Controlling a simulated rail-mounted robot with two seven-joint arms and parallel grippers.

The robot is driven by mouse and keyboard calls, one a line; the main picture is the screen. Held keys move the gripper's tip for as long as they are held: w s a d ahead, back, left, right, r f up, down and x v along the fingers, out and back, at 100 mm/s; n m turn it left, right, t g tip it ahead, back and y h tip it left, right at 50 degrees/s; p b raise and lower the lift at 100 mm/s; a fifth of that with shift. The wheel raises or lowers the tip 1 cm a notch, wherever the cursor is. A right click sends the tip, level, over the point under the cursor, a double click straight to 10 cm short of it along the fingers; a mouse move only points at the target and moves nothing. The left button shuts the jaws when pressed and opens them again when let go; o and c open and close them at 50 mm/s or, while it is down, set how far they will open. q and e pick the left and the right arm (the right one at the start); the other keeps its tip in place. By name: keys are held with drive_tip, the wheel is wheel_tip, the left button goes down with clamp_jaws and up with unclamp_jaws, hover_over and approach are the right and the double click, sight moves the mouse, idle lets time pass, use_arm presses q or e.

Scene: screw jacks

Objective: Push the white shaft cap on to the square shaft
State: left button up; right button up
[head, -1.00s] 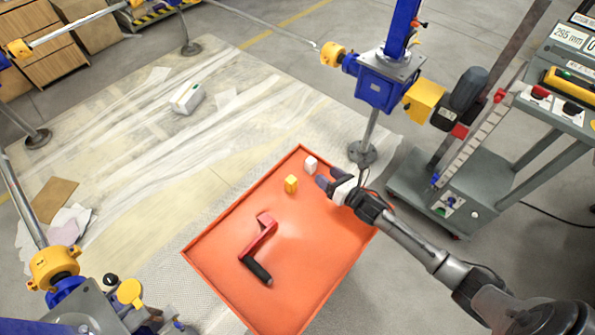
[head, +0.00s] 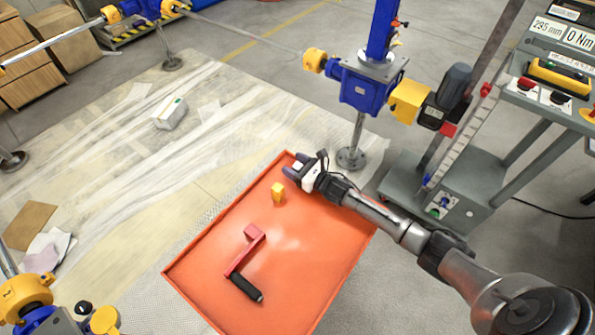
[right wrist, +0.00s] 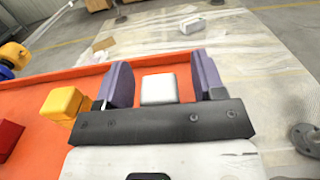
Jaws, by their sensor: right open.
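The white shaft cap (right wrist: 158,88) is a small white block at the far end of the orange tray. In the right wrist view it sits between the two spread purple fingers of my right gripper (right wrist: 162,74), with a gap on each side. In the head view my right gripper (head: 292,169) is low over the tray's far corner and hides the cap. I cannot make out the square shaft with certainty. My left gripper is not in view.
The orange tray (head: 320,262) also holds a yellow block (head: 278,192) and a red crank with a black handle (head: 246,262). A blue screw jack (head: 365,90) stands behind the tray, and a grey control trolley (head: 455,185) is at the right. Another jack shows at the lower left.

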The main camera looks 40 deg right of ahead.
drive_tip(key=shift+w+a, duration=0.1)
drive_tip(key=shift+w, duration=0.25)
drive_tip(key=shift+c, duration=0.4)
drive_tip(key=c, duration=0.9)
